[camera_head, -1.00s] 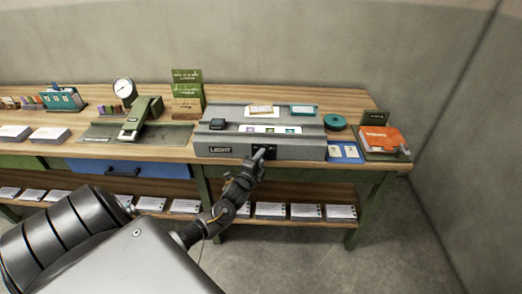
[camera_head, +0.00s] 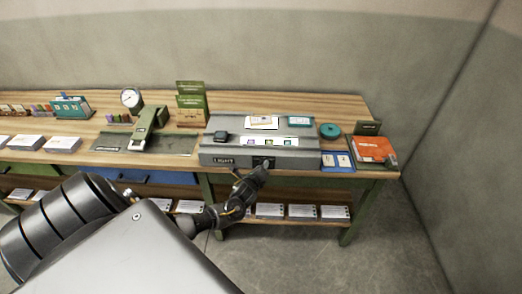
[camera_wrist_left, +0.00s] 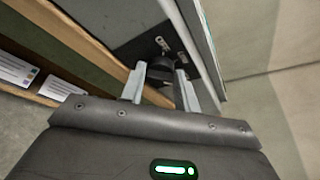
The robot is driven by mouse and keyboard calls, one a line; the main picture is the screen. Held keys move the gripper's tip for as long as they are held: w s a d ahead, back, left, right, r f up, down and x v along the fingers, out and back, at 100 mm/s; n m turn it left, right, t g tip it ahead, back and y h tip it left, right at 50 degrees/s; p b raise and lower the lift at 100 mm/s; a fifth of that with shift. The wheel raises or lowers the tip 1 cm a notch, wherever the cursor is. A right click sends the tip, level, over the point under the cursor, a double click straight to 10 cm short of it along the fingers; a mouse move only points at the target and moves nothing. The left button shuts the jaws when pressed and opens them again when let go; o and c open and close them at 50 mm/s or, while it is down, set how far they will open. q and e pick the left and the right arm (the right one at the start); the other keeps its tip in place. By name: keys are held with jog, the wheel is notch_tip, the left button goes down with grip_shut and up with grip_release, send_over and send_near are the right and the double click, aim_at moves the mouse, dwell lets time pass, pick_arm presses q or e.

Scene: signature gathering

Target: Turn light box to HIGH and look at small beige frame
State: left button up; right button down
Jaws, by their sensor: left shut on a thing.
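The grey light box (camera_head: 212,149) stands on the bench, with a "LIGHT" label and a dark control panel on its front face. My left gripper (camera_head: 264,166) is at that panel. In the left wrist view its fingers (camera_wrist_left: 161,74) are shut on a dark knob (camera_wrist_left: 165,88), with pale marks on the panel beside it. The knob's setting cannot be read. A small frame with a beige edge (camera_head: 262,122) lies on top of the box at the back, beside a teal frame (camera_head: 299,121). Small coloured pieces lie on the box's white lit strip (camera_head: 262,141). My right gripper is out of view.
A dark block (camera_head: 220,136) sits on the box's left part. A press-like device with a dial (camera_head: 131,98) stands to the left. A teal disc (camera_head: 330,131), a blue card tray (camera_head: 336,161) and an orange box (camera_head: 372,149) are to the right.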

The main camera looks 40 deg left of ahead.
pick_arm(q)
jog(key=shift+m+p, duration=0.4)
jog(key=shift+p, duration=0.05)
dwell(0.3)
jog(key=o, duration=1)
jog(key=v, duration=1)
jog(key=shift+s+d+r+b, duration=0.25)
jog(key=shift+b, duration=0.05)
